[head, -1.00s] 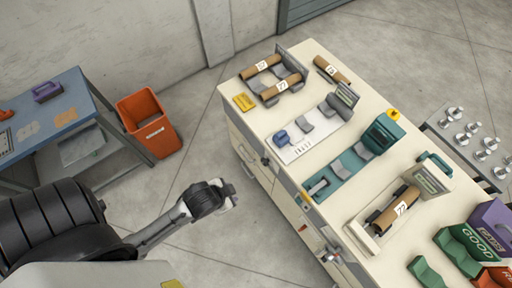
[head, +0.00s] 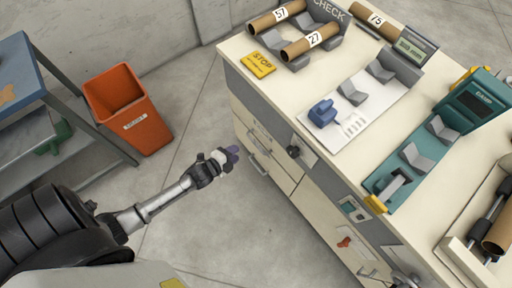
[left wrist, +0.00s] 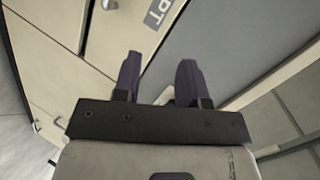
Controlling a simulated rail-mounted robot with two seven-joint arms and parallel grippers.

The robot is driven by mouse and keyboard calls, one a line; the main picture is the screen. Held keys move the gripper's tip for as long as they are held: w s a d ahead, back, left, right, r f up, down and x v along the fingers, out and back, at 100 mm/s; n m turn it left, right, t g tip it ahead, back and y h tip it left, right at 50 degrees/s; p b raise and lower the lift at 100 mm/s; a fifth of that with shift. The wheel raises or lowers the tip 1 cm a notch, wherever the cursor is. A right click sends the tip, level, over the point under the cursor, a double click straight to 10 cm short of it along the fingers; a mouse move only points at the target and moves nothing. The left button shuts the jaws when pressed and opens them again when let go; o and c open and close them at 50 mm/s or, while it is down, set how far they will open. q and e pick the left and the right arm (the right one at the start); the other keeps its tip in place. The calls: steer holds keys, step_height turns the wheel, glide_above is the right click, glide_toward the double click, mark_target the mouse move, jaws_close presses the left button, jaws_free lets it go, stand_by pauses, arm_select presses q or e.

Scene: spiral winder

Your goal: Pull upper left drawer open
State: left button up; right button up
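The cream cabinet (head: 315,212) stands right of my left arm. Its upper left drawer (head: 262,138) is closed, with a bar handle (head: 259,165) low on the front. My left gripper (head: 232,153) is in the air just left of that drawer front, apart from the handle. In the left wrist view its two purple fingers (left wrist: 157,72) stand apart with nothing held between them. That view also shows cream fronts, a metal handle (left wrist: 109,4) at the top edge and another handle (left wrist: 37,127) at the left. My right gripper is not in view.
The cabinet top bears cardboard tubes (head: 310,43), a yellow STOP tag (head: 258,64) and a teal fixture (head: 428,145). A dark knob (head: 293,152) sticks out of the cabinet front. An orange bin (head: 128,110) and a blue table (head: 22,75) stand left. Floor between is clear.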

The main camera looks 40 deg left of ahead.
mark_target(256, 144)
arm_select(q)
steer(key=w+a+f+m+t+h+b, duration=0.1)
steer(key=a+f+m+b, duration=0.1)
steer(key=f+b, duration=0.35)
steer(key=a+f+m+t+h+b, duration=0.1)
steer(key=a+f+m+b, duration=0.2)
steer(key=f, duration=0.4)
steer(key=shift+d+b+x, duration=0.25)
steer(key=shift+b+x, duration=0.8)
steer(key=shift+x, duration=1.3)
steer(key=shift+d+b+x, duration=0.25)
steer(key=shift+b+x, duration=0.8)
steer(key=shift+x, duration=1.3)
steer(key=shift+d+b+x, duration=0.25)
steer(key=shift+b+x, duration=0.8)
steer(key=shift+x, duration=1.3)
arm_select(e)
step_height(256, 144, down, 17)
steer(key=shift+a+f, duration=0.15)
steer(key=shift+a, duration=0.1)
arm_select(q)
steer(key=shift+s, duration=0.15)
steer(key=shift+c, duration=0.2)
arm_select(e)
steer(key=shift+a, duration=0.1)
arm_select(q)
steer(key=c, duration=0.6)
jaws_close()
